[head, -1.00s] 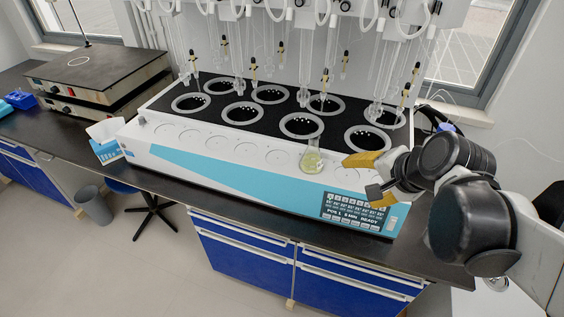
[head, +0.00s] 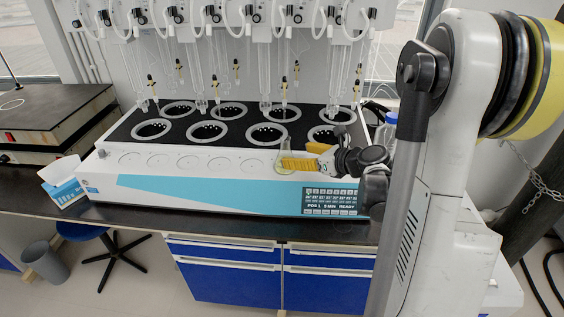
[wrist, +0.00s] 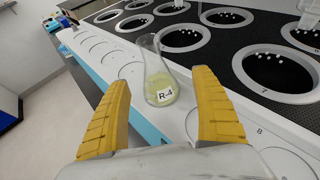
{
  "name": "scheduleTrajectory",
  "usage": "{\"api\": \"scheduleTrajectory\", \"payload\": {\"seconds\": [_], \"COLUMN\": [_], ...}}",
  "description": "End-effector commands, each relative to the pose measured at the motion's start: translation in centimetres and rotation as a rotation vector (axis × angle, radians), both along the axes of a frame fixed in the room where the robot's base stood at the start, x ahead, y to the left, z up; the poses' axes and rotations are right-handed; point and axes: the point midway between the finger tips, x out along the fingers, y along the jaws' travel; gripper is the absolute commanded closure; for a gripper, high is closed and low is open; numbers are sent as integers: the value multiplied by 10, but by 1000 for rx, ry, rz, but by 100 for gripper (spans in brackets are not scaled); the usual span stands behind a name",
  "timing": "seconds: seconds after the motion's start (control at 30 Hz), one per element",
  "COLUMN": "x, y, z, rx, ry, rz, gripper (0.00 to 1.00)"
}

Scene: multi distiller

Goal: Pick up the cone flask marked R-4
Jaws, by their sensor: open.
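The cone flask marked R-4 (wrist: 160,85) stands upright on the white front ledge of the distiller, with pale yellow-green liquid in its base. Its label faces me in the wrist view. My gripper (wrist: 163,112) is open, with its two yellow fingers to the left and right of the flask's lower part in that view. The flask lies at or just beyond the fingertips, and I cannot tell whether either finger touches it. In the head view the flask (head: 284,162) is at the left end of my gripper (head: 299,163), partly hidden by a yellow finger.
The distiller (head: 150,190) has a black top with several ringed wells, and glass tubes hang above them. Its ledge has marked round spots, empty left of the flask. A tissue box (head: 62,182) and a hot plate (head: 50,120) stand at the left.

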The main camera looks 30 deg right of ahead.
Motion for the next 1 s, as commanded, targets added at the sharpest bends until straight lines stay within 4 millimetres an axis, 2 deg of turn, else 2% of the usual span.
{"api": "scheduleTrajectory", "payload": {"seconds": [0.17,0.33,0.5,0.7,0.77,0.9,0.93,1.0], "x": [9,29,47,48,48,48,48,47], "y": [4,14,20,19,19,19,19,19], "z": [-6,-20,-26,-25,-25,-25,-25,-25], "rx": [-2,-2,-3,-3,-3,-3,-3,-3], "ry": [-1,-1,0,0,0,0,0,0], "rz": [1,3,2,1,1,1,1,1], "gripper": [24,24,24,24,41,84,91,91]}}
